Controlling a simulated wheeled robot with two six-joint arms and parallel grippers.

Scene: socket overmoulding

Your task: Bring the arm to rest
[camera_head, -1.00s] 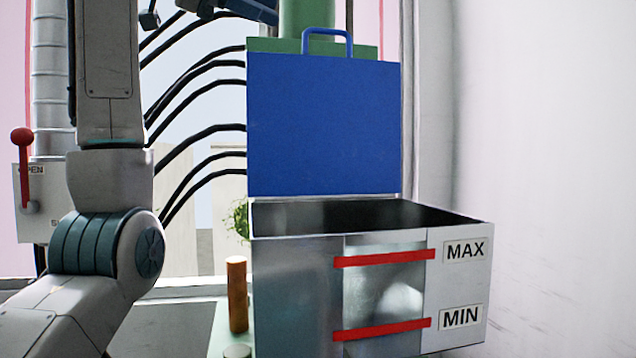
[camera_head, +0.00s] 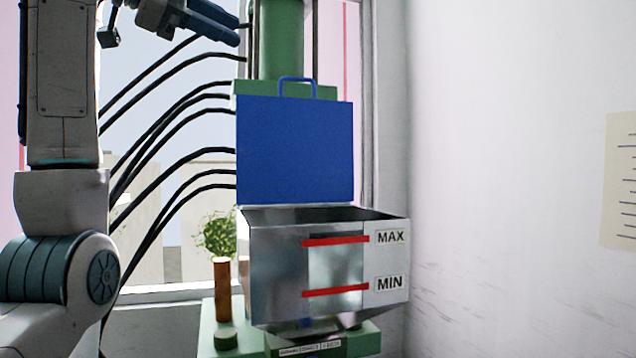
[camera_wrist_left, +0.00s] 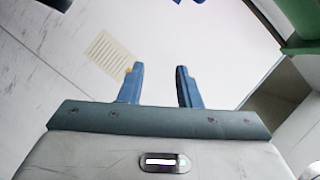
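My left arm stands along the left side of the head view. Its gripper (camera_head: 213,22) is raised at the top, left of the green column. In the left wrist view the two blue fingers of the left gripper (camera_wrist_left: 160,86) stand apart with nothing between them. The gripper is open and empty, and the wall is behind it. My right gripper is not in view.
A metal hopper (camera_head: 272,270) with MAX and MIN marks has its blue lid (camera_head: 295,150) raised. It sits on a green machine (camera_head: 365,340). Black cables (camera_head: 165,105) run behind my arm. An orange-brown cylinder (camera_head: 222,290) stands left of the hopper. A paper sheet (camera_head: 620,180) hangs on the right wall.

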